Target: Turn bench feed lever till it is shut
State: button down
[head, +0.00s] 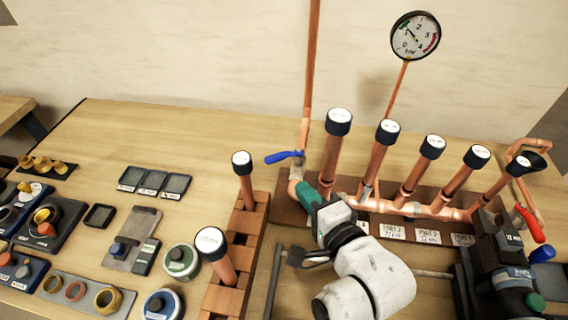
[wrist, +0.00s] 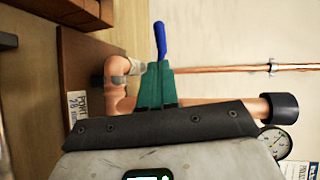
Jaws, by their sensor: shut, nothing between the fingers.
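The bench feed lever (head: 284,157) has a blue handle and sits on a valve at the foot of the tall copper riser (head: 311,80). In the head view the handle points left, across the riser; in the wrist view the handle (wrist: 160,40) points up, roughly square to the pipe. My gripper (head: 306,198), with green fingers, is just below the lever in the head view. In the wrist view the shut fingers (wrist: 156,84) end close to the handle's base and hide the valve body. I cannot tell whether they touch the lever.
Capped copper ports (head: 328,150) stand close to the right of my gripper. A pressure gauge (head: 415,35) rises behind them. A red lever (head: 529,222) is at the far right. Brick-coloured blocks (head: 240,235) with capped tubes stand left. Bench space behind the lever is clear.

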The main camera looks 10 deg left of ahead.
aim_at(278, 160)
jog(key=p+x, duration=0.1)
jog(key=x, duration=0.8)
jog(key=shift+w+a+p, duration=0.25)
jog(key=shift+p, duration=0.1)
